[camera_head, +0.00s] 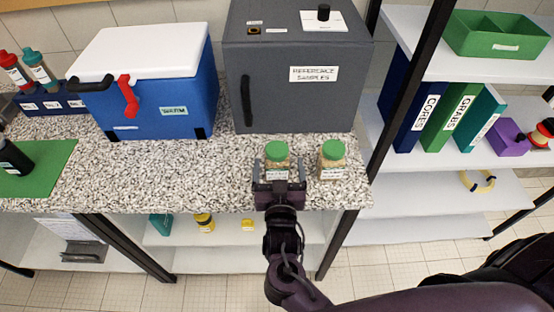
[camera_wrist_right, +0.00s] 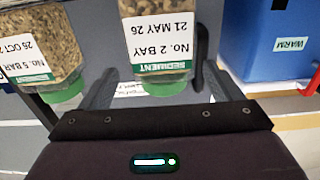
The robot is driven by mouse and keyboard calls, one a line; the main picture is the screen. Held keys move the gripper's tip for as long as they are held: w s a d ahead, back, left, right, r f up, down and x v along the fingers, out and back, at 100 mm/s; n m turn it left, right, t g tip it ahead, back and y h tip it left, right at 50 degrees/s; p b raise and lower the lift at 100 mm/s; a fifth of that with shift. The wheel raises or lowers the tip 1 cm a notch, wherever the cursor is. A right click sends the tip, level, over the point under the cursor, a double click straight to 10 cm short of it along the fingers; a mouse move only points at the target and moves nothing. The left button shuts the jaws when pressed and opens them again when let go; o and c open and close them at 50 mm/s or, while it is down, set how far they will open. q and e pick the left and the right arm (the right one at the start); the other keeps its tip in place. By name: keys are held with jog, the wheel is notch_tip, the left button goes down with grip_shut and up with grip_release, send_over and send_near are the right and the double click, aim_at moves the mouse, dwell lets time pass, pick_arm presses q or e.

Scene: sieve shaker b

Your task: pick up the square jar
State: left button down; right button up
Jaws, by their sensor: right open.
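Two clear jars with green lids and pale granular contents stand near the counter's front edge. One jar (camera_head: 277,152) is at the tips of my right gripper (camera_head: 278,172); its label reads No. 2 BAY, 21 MAY 26 in the wrist view (camera_wrist_right: 160,40). That gripper is open, with a finger on each side of this jar and no visible grip. The other jar (camera_head: 332,158), labelled No. 5 BAR in the wrist view (camera_wrist_right: 48,50), stands to the right, outside the fingers. I cannot tell clearly which jar is square. My left gripper is out of view.
A grey Reference Samples cabinet (camera_head: 290,95) stands behind the jars. A blue cooler (camera_head: 160,105) with a white lid is to its left. A dark shelf post (camera_head: 405,80) rises on the right. The speckled counter (camera_head: 180,180) is bare left of the gripper.

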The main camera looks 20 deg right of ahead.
jog(key=p+x, duration=0.1)
jog(key=x, duration=0.2)
jog(key=shift+w, duration=0.6)
jog(key=c, duration=1.4)
